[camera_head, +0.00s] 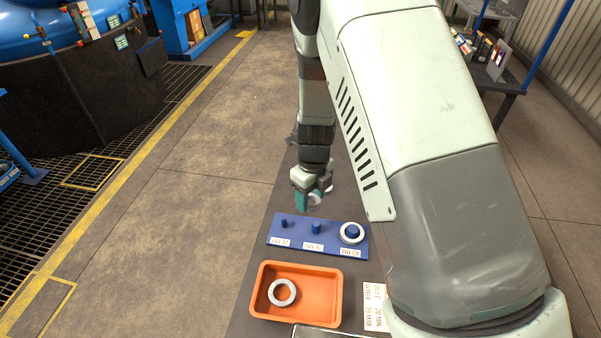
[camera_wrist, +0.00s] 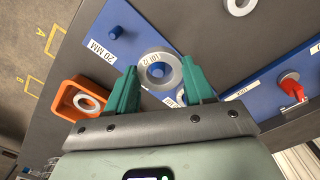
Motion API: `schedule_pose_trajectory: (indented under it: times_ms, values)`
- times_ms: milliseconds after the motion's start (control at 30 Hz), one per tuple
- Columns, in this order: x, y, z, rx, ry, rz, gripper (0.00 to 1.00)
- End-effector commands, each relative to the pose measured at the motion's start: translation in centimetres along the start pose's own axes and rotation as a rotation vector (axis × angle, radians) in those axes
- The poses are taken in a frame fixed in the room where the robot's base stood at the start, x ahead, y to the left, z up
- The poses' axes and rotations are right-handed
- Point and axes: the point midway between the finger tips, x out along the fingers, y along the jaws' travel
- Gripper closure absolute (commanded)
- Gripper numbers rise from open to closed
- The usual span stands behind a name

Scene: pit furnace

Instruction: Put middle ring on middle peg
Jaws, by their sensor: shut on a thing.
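My gripper (camera_head: 312,198) is shut on a grey ring, the middle ring (camera_wrist: 146,74), seen between the teal fingers in the wrist view. In the head view it hangs above the far edge of the blue peg board (camera_head: 299,243). The middle peg (camera_head: 316,228) stands bare on the board, below the gripper and apart from the ring. In the wrist view, blue shows through the ring's hole. The small peg (camera_head: 284,223) is bare, left of the middle one. The large peg (camera_head: 353,231) on the right has a white ring (camera_head: 345,239) around it.
An orange tray (camera_head: 258,290) near the board holds a loose ring (camera_head: 273,293). A label card (camera_head: 374,305) lies right of the tray. The wrist view also shows another white ring (camera_wrist: 231,7) on the dark surface and a red part (camera_wrist: 291,86) on another blue board.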

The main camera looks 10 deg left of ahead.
Motion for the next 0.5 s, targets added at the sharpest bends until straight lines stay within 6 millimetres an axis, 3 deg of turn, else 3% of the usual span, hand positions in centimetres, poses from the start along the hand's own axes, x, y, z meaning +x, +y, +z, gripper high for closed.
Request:
schedule_pose_trajectory:
  times_ms: [100,200,500]
  values:
    - [-0.1,0.8,-2.2,0.052,0.006,-0.011,0.84]
    - [0.0,1.0,-3.1,0.078,0.007,-0.017,0.84]
    - [2.2,1.0,-3.4,0.086,0.01,-0.019,0.84]
